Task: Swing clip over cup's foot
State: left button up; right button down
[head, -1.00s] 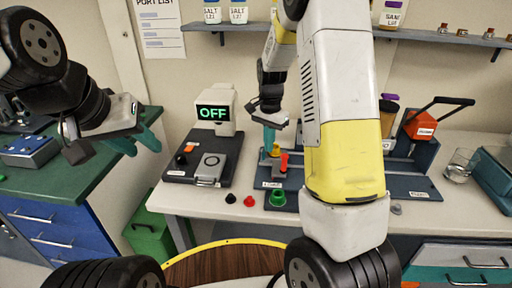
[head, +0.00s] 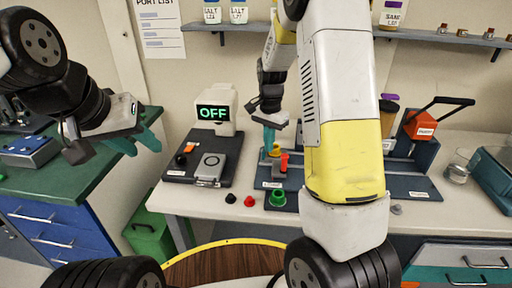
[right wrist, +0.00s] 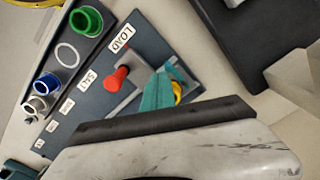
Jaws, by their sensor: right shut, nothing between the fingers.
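My right gripper (head: 268,137) has its teal fingers together, low over the "LOAD" end of the dark fixture (head: 325,196). A small yellow piece (head: 275,151) is right by the fingertips; it also shows beside the teal fingers in the right wrist view (right wrist: 177,92). A red-topped post (head: 284,162) stands next to it, on a grey part in the right wrist view (right wrist: 118,77). I cannot tell which of these is the clip. The cup's foot is not clearly seen and may be hidden by the fingers. My left gripper (head: 135,143) is open and empty, far left.
An instrument showing OFF (head: 214,112) stands left. A red box with a black handle (head: 420,126) stands right.

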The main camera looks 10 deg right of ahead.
jog(key=shift+f, duration=0.4)
jog(key=shift+a, duration=0.7)
dwell(0.4)
